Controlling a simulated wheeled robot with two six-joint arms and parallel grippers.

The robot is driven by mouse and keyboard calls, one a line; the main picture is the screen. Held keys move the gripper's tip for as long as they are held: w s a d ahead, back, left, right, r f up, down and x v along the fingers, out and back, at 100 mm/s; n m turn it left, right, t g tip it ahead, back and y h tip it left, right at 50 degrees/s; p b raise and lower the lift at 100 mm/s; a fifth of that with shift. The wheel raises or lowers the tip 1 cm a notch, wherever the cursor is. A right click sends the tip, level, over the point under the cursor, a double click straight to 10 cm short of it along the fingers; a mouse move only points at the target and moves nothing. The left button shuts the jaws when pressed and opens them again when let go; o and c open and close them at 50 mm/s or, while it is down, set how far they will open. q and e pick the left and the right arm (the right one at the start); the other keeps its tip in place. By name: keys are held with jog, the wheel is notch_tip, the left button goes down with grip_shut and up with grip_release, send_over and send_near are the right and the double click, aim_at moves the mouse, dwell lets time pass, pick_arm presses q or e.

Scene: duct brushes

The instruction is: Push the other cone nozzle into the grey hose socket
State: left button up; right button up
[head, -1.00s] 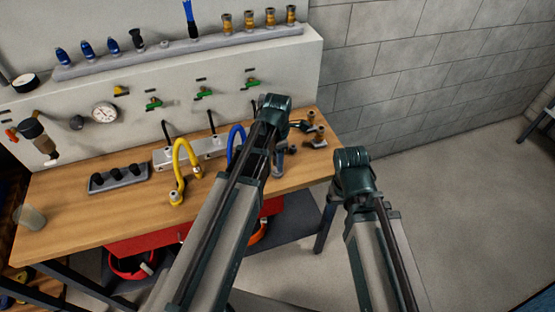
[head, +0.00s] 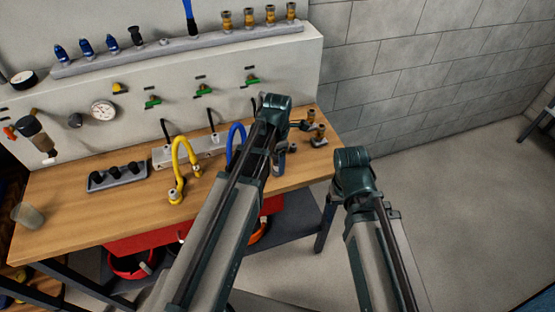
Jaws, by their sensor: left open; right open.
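I cannot tell which of these count as cone nozzles. More brass-coloured pieces (head: 319,130) stand at the bench's right end. The grey hose socket is not clearly seen; my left arm covers that part of the bench. My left gripper (head: 302,125) is mostly hidden behind its own arm, over the right part of the bench, and is open. My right gripper is hidden behind its arm.
A yellow hose (head: 180,145) and a blue hose (head: 235,138) arch up from a grey block on the wooden bench (head: 90,215).

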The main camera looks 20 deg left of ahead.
pick_arm(q)
notch_tip(320, 180, up, 14)
jog(key=p, duration=1.3)
jog(key=shift+p, duration=0.4)
jog(key=shift+f, duration=0.15)
jog(key=s+d+f+m+b, duration=0.2)
jog(key=s+d+m, duration=0.1)
jog(key=m, duration=0.6)
jog(key=s+d+f+m+b, duration=0.2)
jog(key=s+d+m, duration=0.2)
jog(key=m, duration=0.6)
jog(key=s+d+f+m+y+b, duration=0.1)
jog(key=s+d+f+m+b, duration=0.1)
jog(key=s+m, duration=0.5)
jog(key=d+m, duration=0.1)
jog(key=m, duration=0.1)
jog(key=shift+s+d+m, duration=0.15)
jog(key=shift+d+m, duration=0.1)
jog(key=shift+m, duration=0.05)
jog(key=shift+a+f+g, duration=0.1)
jog(key=shift+g, duration=0.2)
